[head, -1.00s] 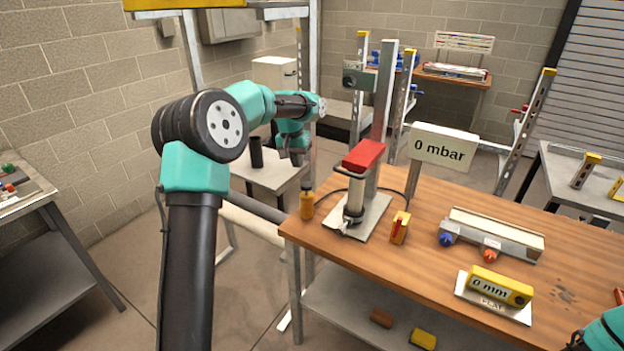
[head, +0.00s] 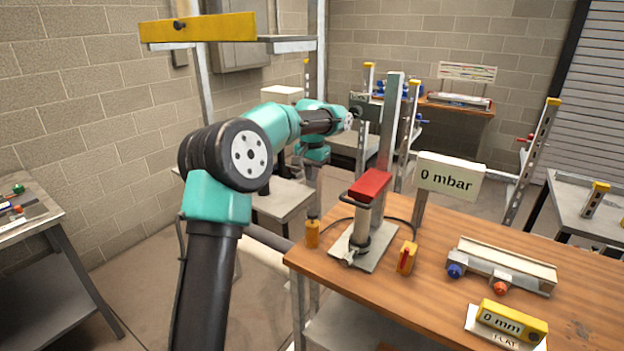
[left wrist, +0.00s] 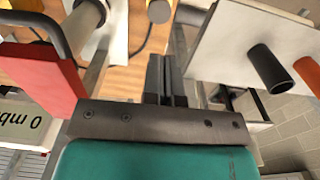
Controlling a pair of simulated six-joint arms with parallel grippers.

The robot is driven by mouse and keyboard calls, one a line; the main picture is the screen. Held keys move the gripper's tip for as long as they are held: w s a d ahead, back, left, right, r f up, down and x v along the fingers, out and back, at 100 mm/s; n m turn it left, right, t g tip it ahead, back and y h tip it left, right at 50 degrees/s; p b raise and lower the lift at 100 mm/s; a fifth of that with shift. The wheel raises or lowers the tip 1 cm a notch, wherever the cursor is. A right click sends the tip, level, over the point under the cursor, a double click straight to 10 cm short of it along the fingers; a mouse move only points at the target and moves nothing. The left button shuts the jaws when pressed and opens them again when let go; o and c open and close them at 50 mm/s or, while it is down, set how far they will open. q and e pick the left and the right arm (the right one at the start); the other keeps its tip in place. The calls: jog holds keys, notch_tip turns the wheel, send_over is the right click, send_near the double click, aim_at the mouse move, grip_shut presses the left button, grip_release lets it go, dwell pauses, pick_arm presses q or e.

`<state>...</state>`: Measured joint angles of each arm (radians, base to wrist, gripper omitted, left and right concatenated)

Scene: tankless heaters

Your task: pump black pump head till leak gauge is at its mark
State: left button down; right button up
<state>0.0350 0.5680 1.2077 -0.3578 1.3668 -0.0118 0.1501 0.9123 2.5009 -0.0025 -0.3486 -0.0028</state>
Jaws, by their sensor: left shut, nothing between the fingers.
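The hand pump (head: 362,222) stands upright on a pale plate at the bench's left end. It has a red block (head: 370,184) on top and a black loop handle (head: 353,197); the handle (left wrist: 48,27) and red block (left wrist: 40,78) also show at the left in the left wrist view. The gauge sign (head: 448,177) reads 0 mbar; no mark on it can be made out. My left gripper (head: 313,168) is left of and behind the pump, apart from it. In the left wrist view its fingers (left wrist: 164,70) are shut and empty. My right gripper is out of view.
A yellow switch box (head: 407,258) with a red lever sits beside the pump. A metal upright (head: 390,130) rises behind the pump. A black cylinder (left wrist: 268,68) stands in the left wrist view.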

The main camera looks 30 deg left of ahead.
aim_at(312, 213)
pick_arm(q)
notch_tip(312, 213, down, 12)
jog(key=shift+f, duration=0.1)
dwell(0.4)
jog(key=shift+f, duration=1.35)
notch_tip(312, 213, up, 14)
jog(key=shift+r, duration=0.25)
dwell(1.0)
